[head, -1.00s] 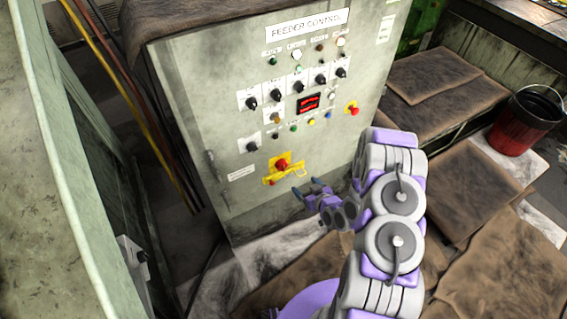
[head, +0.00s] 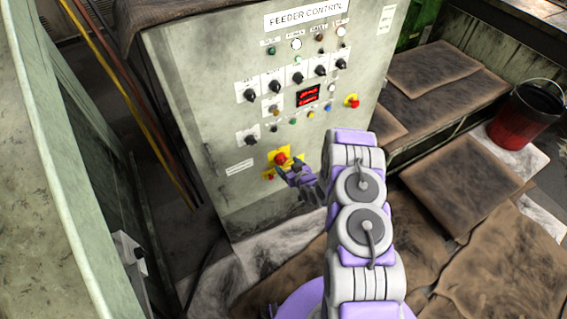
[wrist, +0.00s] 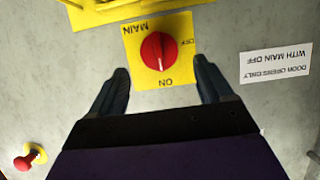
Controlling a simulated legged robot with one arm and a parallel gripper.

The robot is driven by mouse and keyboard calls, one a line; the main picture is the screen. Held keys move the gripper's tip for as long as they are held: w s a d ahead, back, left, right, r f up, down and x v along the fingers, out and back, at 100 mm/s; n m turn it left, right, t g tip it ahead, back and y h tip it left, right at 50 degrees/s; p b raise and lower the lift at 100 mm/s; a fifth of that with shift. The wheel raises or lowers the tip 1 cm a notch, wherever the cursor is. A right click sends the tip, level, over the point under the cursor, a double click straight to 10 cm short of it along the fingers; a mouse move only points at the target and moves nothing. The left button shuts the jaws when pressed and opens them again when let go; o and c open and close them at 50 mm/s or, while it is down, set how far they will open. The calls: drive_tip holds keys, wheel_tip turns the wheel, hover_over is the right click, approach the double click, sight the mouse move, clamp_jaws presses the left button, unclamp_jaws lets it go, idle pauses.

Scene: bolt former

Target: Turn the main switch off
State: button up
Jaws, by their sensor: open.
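The main switch is a red rotary knob (wrist: 158,51) on a yellow plate (wrist: 133,45) marked MAIN, OFF and ON, seen upside down in the wrist view. The knob's ridge runs roughly along the line between ON and MAIN. In the head view the red knob (head: 281,158) is low on the feeder control cabinet (head: 215,105). My gripper (wrist: 161,83) is open, its two dark fingers on either side below the knob in the wrist view, with a gap to it. In the head view my gripper (head: 284,170) partly covers the yellow plate.
A red button on a yellow base (wrist: 30,158) is at the wrist view's lower left. A white door label (wrist: 276,63) is beside the switch. Several black selector knobs and a red display (head: 308,95) sit higher on the panel. A red bucket (head: 525,115) stands at right.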

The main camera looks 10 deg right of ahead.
sight(283, 161)
drive_tip(key=shift+b+x, duration=0.35)
drive_tip(key=shift+x, duration=1.85)
drive_tip(key=shift+c, duration=0.4)
drive_tip(key=c, duration=0.9)
drive_tip(key=shift+c, duration=0.2)
